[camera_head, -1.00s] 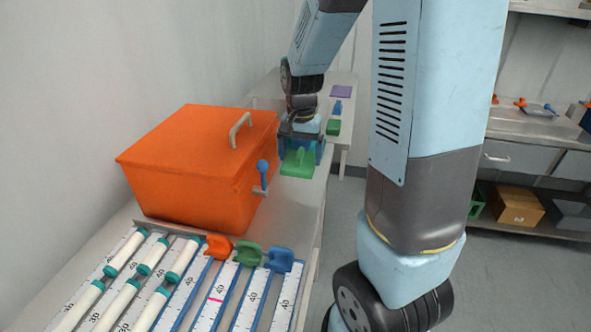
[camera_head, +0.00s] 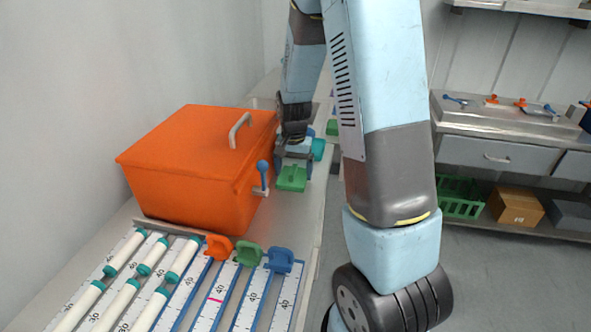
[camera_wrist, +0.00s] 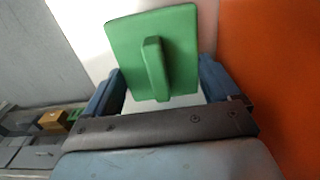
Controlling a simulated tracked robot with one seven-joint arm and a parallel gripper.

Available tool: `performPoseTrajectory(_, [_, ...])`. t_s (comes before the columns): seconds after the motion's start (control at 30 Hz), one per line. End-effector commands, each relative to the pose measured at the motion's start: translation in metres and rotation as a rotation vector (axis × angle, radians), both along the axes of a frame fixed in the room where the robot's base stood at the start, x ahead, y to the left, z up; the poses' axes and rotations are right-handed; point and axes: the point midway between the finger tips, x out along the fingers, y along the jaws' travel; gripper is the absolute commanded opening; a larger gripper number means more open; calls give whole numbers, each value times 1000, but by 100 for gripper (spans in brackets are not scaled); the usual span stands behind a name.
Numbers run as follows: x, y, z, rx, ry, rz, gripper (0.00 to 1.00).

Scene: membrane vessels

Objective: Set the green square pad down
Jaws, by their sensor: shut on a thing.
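The green square pad (camera_head: 291,179) has a raised ridge on its face. It is at my gripper (camera_head: 293,160), just right of the orange box and over the pale bench. In the wrist view the pad (camera_wrist: 181,35) lies between and beyond my blue fingers, with its ridge toward the camera. My gripper is shut on it. The pad looks close to the bench top, but I cannot tell whether it touches.
The orange box (camera_head: 195,160), with a blue-knobbed lever (camera_head: 263,173) on its side, is close left of the pad. White tubes and ruled strips with coloured clips (camera_head: 249,254) lie in front. The bench strip (camera_head: 290,222) nearer the camera is clear.

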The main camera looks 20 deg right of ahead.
Motion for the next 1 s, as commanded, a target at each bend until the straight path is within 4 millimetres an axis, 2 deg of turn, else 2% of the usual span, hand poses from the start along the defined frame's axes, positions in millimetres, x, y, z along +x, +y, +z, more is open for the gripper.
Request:
performPoseTrajectory(0.33, [0,0,-3,0,0,-1,54])
performPoseTrajectory(0.37, [0,0,-3,1,-1,-1,91])
performPoseTrajectory(0.47, [0,-1,-3,0,-1,-1,100])
performPoseTrajectory(0.77, [0,-1,1,0,-2,-1,100])
performPoseTrajectory(0.87, [1,-1,10,0,-2,-1,100])
performPoseTrajectory(1.0, [1,-1,34,0,-6,-1,100])
